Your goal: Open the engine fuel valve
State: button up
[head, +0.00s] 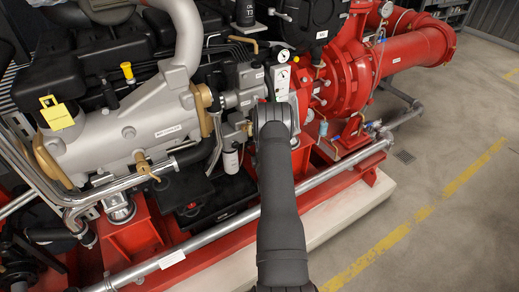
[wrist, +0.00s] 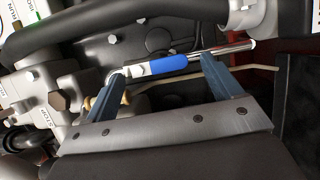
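A lever with a blue grip (wrist: 158,67) shows in the wrist view, lying nearly level at a slight tilt, with a pale metal end at its left. It looks like a valve handle; I see no label on it naming fuel. My gripper (wrist: 163,74) is open, its two blue-grey fingers spread apart with the blue grip across the gap at their tips. Nothing is clamped; I cannot tell whether the tips touch the grip. In the head view my arm covers the gripper and this lever.
A shiny metal rod (wrist: 232,48) runs right from near the grip. In the head view, the red pump (head: 350,70) stands right; the floor (head: 430,190) is clear.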

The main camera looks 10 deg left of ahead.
jog(key=v, duration=1.7)
jog(key=shift+s, duration=0.2)
jog(key=shift+w, duration=0.1)
jog(key=x, duration=1.7)
jog(key=shift+w, duration=0.15)
